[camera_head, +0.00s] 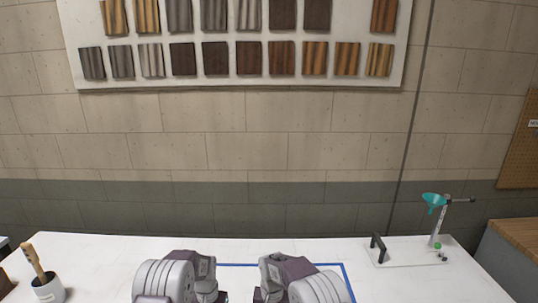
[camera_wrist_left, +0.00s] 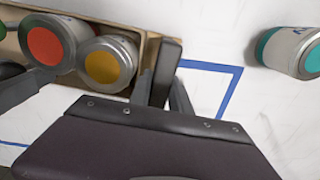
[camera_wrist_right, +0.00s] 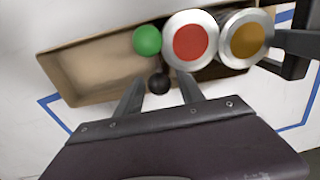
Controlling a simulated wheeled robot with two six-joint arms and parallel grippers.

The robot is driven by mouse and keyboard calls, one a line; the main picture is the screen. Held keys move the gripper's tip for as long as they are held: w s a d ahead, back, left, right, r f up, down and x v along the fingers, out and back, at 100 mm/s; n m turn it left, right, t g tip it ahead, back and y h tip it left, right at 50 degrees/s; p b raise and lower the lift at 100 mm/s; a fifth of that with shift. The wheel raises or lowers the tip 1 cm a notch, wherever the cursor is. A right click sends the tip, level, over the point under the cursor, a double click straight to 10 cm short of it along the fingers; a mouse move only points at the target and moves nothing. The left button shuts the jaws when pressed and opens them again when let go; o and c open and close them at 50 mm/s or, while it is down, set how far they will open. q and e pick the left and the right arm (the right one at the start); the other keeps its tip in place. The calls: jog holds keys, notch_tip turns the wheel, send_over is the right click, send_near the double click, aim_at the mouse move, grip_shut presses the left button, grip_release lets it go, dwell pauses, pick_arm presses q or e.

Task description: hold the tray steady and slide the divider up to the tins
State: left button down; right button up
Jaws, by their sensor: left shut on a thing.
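The tray (camera_wrist_right: 62,78) is a shallow tan open box; in the right wrist view its left part is empty. A red-topped tin (camera_wrist_right: 190,40) and an orange-yellow-topped tin (camera_wrist_right: 244,40) stand side by side at its right end. A green round piece (camera_wrist_right: 147,40) and a black ball-shaped knob (camera_wrist_right: 160,83) are left of the red tin; I cannot make out the divider's plate.
Blue lines (camera_wrist_left: 225,85) mark the white table around the tray. A teal-topped tin (camera_wrist_left: 295,50) lies off the tray. A brush in a pot (camera_head: 48,288) is at the left, and a stand with a teal part (camera_head: 437,220) is at the right.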

pick_arm(q)
jog(key=c, duration=1.1)
grip_release()
pick_arm(e)
notch_tip(320, 180, up, 12)
